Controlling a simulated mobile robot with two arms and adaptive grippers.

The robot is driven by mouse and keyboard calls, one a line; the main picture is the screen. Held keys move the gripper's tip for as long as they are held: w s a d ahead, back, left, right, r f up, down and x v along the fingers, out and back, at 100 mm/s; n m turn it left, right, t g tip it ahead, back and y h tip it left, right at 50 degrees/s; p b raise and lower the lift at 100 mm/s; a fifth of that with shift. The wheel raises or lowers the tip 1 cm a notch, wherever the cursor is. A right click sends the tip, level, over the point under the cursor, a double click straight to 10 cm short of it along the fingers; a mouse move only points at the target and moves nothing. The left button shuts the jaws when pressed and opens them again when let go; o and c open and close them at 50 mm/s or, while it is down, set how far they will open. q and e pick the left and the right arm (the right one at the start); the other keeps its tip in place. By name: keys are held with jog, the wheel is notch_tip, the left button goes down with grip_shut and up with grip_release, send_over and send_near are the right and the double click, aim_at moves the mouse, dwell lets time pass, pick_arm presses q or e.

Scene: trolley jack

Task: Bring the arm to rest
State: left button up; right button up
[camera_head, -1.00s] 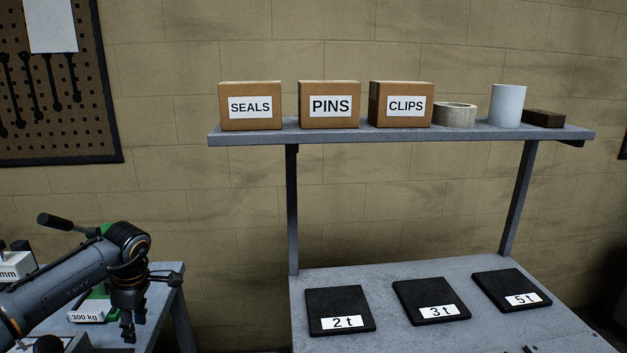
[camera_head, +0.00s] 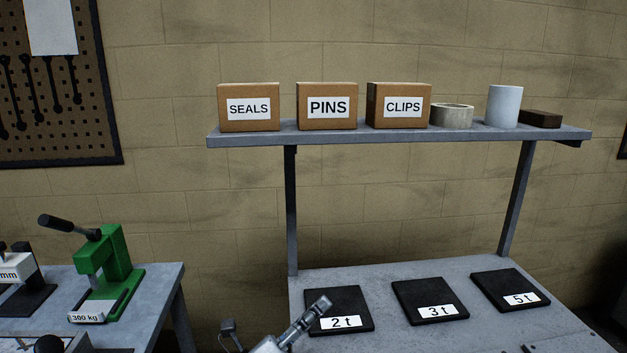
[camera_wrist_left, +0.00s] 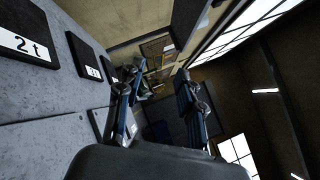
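My left gripper (camera_head: 275,316) shows at the bottom edge of the head view, in front of the 2 t pad on the grey bench. Its fingers are spread apart with nothing between them. In the left wrist view the two fingers of the left gripper (camera_wrist_left: 160,88) also stand apart and empty. Most of my left arm is below the head view. My right gripper shows in neither view.
The grey bench (camera_head: 420,275) carries black pads marked 2 t (camera_head: 340,301), 3 t (camera_head: 428,291) and 5 t (camera_head: 508,284). Boxes and rolls stand on the shelf (camera_head: 400,136) above. A green press (camera_head: 117,262) stands on the left table (camera_head: 155,290).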

pick_arm(q)
jog(key=s+a+f+n+g+y, duration=0.1)
jog(key=s+a+f+n+y, duration=0.3)
jog(key=a+f+n+y, duration=0.7)
jog(key=s+a+f+n+y, duration=0.4)
jog(key=a+n, duration=0.3)
jog(key=n, duration=0.7)
jog(key=s+a+f+n+g, duration=0.1)
jog(key=s+f+n+g, duration=0.35)
jog(key=s, duration=0.65)
jog(key=s+a+f+n+g, duration=0.25)
jog(key=s+f+g, duration=0.35)
jog(key=s, duration=0.6)
notch_tip(320, 180, down, 26)
jog(key=d, duration=0.1)
jog(key=s+a+f+g, duration=0.2)
jog(key=s+a+f, duration=0.1)
jog(key=s+f, duration=1.3)
jog(key=shift+s+m, duration=0.3)
jog(key=shift+s, duration=0.25)
